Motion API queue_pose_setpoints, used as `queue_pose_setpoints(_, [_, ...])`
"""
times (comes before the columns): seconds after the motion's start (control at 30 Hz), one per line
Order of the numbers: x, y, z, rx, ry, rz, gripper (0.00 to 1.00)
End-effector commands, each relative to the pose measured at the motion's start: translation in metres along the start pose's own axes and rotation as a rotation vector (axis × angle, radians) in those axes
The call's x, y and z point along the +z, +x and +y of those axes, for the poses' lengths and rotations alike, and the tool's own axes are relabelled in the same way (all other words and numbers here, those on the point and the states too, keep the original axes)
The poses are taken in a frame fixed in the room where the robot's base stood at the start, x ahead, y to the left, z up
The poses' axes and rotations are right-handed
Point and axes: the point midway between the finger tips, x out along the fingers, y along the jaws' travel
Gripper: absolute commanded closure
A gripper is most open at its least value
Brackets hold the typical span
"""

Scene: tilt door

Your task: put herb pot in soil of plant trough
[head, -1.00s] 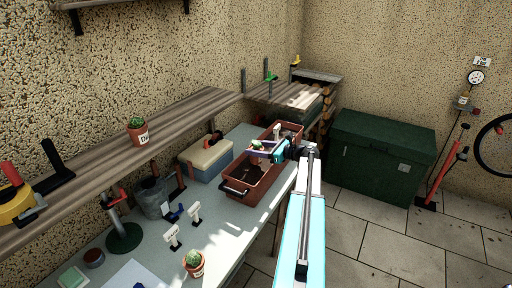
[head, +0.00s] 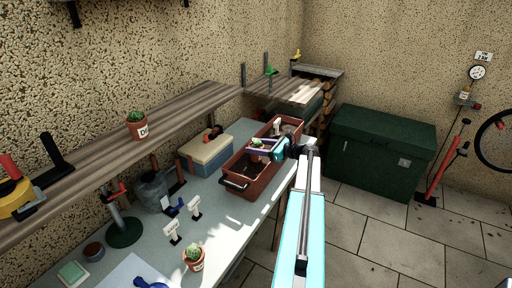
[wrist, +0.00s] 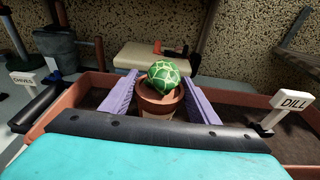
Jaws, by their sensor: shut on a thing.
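The herb pot (wrist: 158,100) is a small terracotta pot with a round green plant. My gripper (wrist: 160,103) is shut on it, with one purple finger at each side. The pot is upright. In the head view, the pot's plant (head: 257,142) and my gripper (head: 263,147) are over the middle of the plant trough (head: 243,193), a long reddish-brown box with dark soil. The trough also shows in the wrist view (wrist: 88,84). The pot's base is hidden in the wrist view, so I cannot tell whether it touches the soil.
A white DILL marker (wrist: 292,102) stands at the trough's right in the wrist view. More white markers (head: 194,208) and another potted plant (head: 193,257) stand on the bench. A cream-lidded blue box (head: 206,153) is behind the trough. A shelf (head: 185,110) runs above the bench.

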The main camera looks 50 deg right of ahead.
Motion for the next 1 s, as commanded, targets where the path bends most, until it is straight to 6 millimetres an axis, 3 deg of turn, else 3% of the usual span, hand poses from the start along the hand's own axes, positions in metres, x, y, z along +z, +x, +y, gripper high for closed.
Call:
queue_pose_setpoints(0.37, [-0.0048, 0.0011, -0.0001, 0.0, 0.0, -0.001, 0.7])
queue_pose_setpoints(0.4, [-0.0046, 0.001, -0.0001, 0.0, 0.0, -0.001, 0.42])
queue_pose_setpoints(0.5, [-0.0045, 0.001, 0.0, 0.0, 0.0, -0.001, 0.25])
queue_pose_setpoints(0.7, [-0.0046, 0.0011, 0.0, 0.0, 0.0, 0.0, 0.23])
queue_pose_setpoints(0.8, [-0.005, 0.0012, 0.0001, 0.0, 0.0, 0.0, 0.11])
queue_pose_setpoints(1.0, [-0.0049, 0.0013, 0.0001, 0.0, 0.0, 0.0, 0.11])
